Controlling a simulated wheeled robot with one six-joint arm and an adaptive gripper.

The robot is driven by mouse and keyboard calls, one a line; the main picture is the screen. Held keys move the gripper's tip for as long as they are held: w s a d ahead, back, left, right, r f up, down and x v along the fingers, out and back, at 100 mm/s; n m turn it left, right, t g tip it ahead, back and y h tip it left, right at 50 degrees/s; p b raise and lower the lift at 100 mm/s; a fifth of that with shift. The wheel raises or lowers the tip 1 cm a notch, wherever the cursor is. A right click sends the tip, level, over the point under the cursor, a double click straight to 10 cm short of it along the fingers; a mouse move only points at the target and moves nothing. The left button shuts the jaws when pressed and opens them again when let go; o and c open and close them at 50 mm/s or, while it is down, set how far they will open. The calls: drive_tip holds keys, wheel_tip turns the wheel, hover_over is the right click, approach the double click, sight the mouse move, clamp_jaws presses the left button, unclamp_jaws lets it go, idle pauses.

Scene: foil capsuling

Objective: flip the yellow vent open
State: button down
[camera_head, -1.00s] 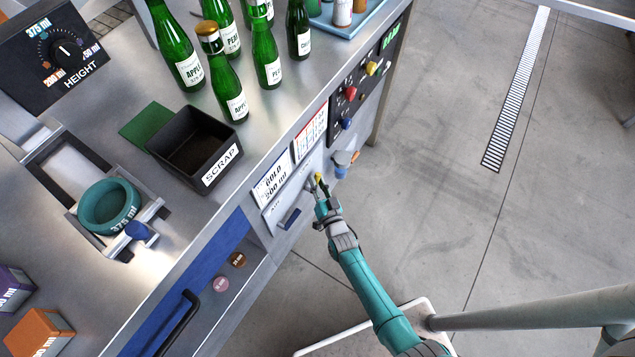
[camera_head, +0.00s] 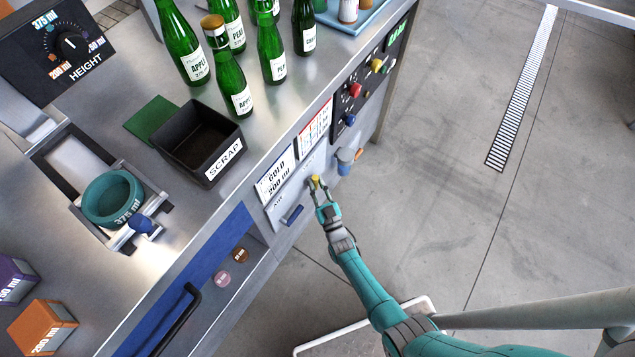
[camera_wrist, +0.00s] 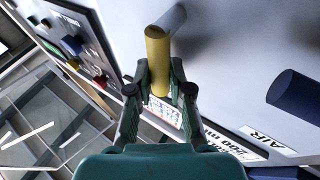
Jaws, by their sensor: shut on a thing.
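The yellow vent (camera_wrist: 157,50) is a short yellow lever standing out from the grey front panel of the bench, with a grey part at its far end in the wrist view. My gripper (camera_wrist: 158,85) is shut on it, one finger on each side. In the head view the yellow vent (camera_head: 315,180) shows small at the tip of my gripper (camera_head: 320,187), below the gold 200 ml card. The vent's near end is partly hidden between the fingers.
A blue handle (camera_head: 292,215) marked AIR sits left of the vent; it also shows in the wrist view (camera_wrist: 296,95). A blue-grey cup-like part (camera_head: 345,161) is to the right. Coloured knobs (camera_head: 355,90) are farther along the panel. Open floor lies right of the bench.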

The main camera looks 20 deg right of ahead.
drive_tip(key=shift+a+f, duration=0.1)
idle(0.3)
drive_tip(key=c, duration=1.3)
unclamp_jaws()
drive_tip(key=shift+s, duration=0.1)
drive_tip(key=v, duration=1.2)
